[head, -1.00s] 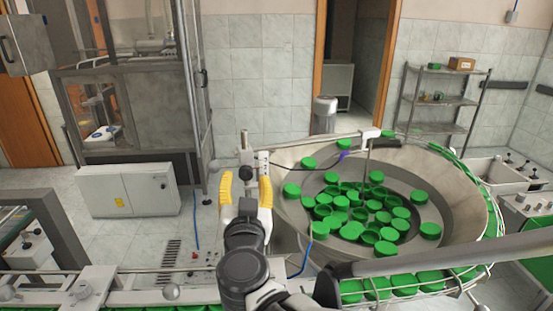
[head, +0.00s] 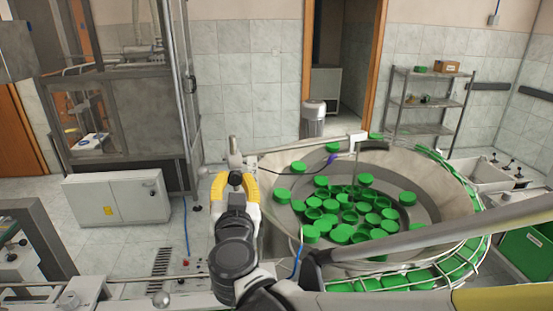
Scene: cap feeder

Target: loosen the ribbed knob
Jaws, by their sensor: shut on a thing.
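The ribbed knob (head: 235,178) is a small dark piece at the left rim of the feeder bowl, below a grey upright post (head: 233,146). My gripper (head: 235,180), with yellow fingers, is at the knob in the middle of the head view. One finger is on each side, and the tips are closed in on it. The fingers hide most of the knob, so its ribs and any turning cannot be made out.
The round metal feeder bowl (head: 440,205) holds many green caps (head: 345,205) just right of my gripper. A thin dark cable (head: 295,172) runs over its rim. A grey cabinet (head: 115,198) stands on the floor at left. Railings lie in front.

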